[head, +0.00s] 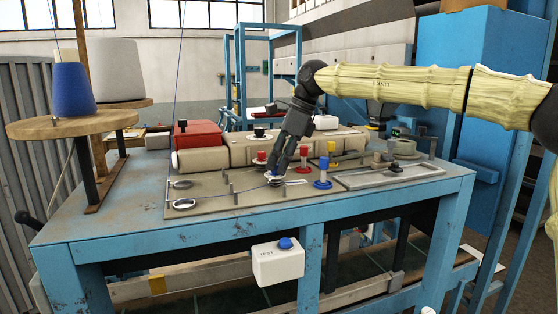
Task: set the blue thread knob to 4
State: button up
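My gripper (277,172) points down over the machine's bed plate, near its middle. Its fingertips are at a small knob-like part (275,182) with a pale rim and some blue, which they mostly cover. At this size I cannot tell whether the fingers are open or shut on it. A blue thread passes near the plate towards this spot. A separate blue knob (322,183) stands on a post to the right of my gripper, apart from it. No scale or number on either part can be read.
Red knobs (304,152) and a yellow knob (331,148) stand close to the right. A blue spool (73,90) and a grey cone stand on round wooden discs at left. A white box with a blue button (285,243) hangs on the table's (130,222) front edge.

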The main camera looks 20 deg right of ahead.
dwell(0.3)
jog(key=v, duration=1.2)
jog(key=shift+f, duration=0.1)
